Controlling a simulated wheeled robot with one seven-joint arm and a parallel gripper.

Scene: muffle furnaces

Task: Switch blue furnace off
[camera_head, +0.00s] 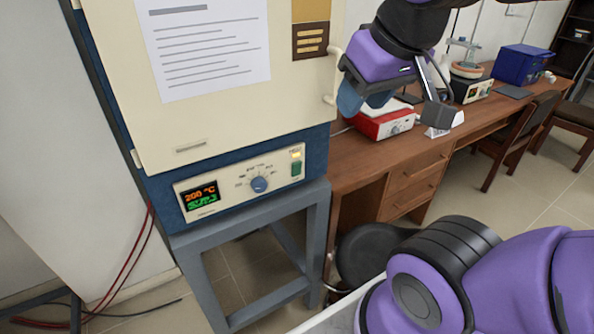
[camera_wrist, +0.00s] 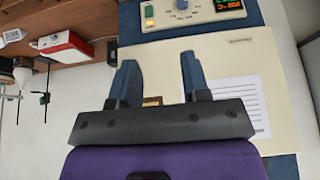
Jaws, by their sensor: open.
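The blue furnace (camera_head: 323,150) has a cream door (camera_head: 220,115) that is shut. Its control panel (camera_head: 225,198) carries a lit display (camera_head: 202,196) reading about 200 °C, a round blue knob (camera_head: 260,184) and a green switch (camera_head: 296,168) under a lit yellow lamp (camera_head: 296,155). My gripper (camera_head: 363,100) is open and empty, to the right of the door and higher than the panel. In the wrist view, upside down, my gripper (camera_wrist: 158,62) has its blue fingers apart in front of the door; the panel (camera_wrist: 205,12) lies beyond the fingertips, touching nothing of mine.
A grey stand (camera_head: 250,225) carries the furnace. To the right, a wooden desk (camera_head: 420,160) holds a red-and-white device (camera_head: 383,122), a hotplate (camera_head: 472,88) and a blue box (camera_head: 522,64). A door handle (camera_head: 331,75) sticks out near my gripper. Red cables hang at the left.

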